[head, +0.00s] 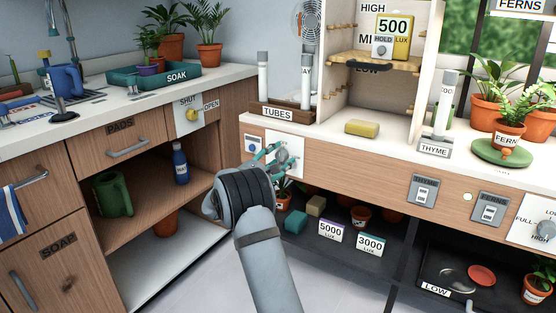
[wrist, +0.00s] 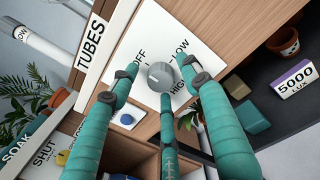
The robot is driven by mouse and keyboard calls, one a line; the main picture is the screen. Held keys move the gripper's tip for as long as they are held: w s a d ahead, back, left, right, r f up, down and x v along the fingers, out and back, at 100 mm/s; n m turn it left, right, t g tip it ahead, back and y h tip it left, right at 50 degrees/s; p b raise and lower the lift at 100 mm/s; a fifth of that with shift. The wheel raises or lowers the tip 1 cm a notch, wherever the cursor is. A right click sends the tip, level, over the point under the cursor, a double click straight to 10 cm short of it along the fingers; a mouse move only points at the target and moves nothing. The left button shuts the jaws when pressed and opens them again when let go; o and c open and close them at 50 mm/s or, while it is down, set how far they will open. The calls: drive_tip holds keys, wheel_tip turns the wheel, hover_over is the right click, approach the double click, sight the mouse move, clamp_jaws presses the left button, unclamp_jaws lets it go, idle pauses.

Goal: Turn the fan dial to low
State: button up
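The fan dial (wrist: 160,76) is a round grey knob on a white plate (wrist: 151,38) marked OFF, LOW and HIGH. A pale mark shows on its face; I cannot tell exactly which label it points to. In the head view the plate (head: 294,148) is on the wooden counter front, and my gripper hides the knob. My gripper (head: 272,154) is at the plate. In the wrist view its teal fingers (wrist: 161,84) are spread around the knob, with gaps visible at the sides. Contact is not clear. The fan (head: 309,22) stands behind the tube rack.
A small panel with a blue button (wrist: 127,119) is beside the plate. The TUBES rack (head: 283,113) is on the counter above. Below are a dark shelf with lux blocks (head: 331,231) and small pots. A SHUT/OPEN valve panel (head: 190,115) is at left.

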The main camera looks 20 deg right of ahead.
drive_tip(key=shift+c, duration=1.1)
drive_tip(key=shift+w, duration=0.1)
drive_tip(key=c, duration=0.9)
drive_tip(key=shift+b, duration=0.5)
drive_tip(key=m+b, duration=0.4)
drive_tip(key=b, duration=0.1)
drive_tip(key=shift+f, duration=0.3)
drive_tip(key=m+b, duration=0.5)
drive_tip(key=b, duration=0.2)
drive_tip(key=shift+d+m+h+b, duration=0.1)
drive_tip(key=shift+m+h+b, duration=0.2)
drive_tip(key=shift+h, duration=0.1)
drive_tip(key=m+b, duration=0.4)
drive_tip(key=shift+f+m+b, duration=0.1)
drive_tip(key=shift+m+b, duration=0.3)
drive_tip(key=shift+m+g+b, duration=0.4)
drive_tip(key=shift+m+b, duration=1.05)
drive_tip(key=shift+m, duration=0.55)
drive_tip(key=shift+d, duration=0.1)
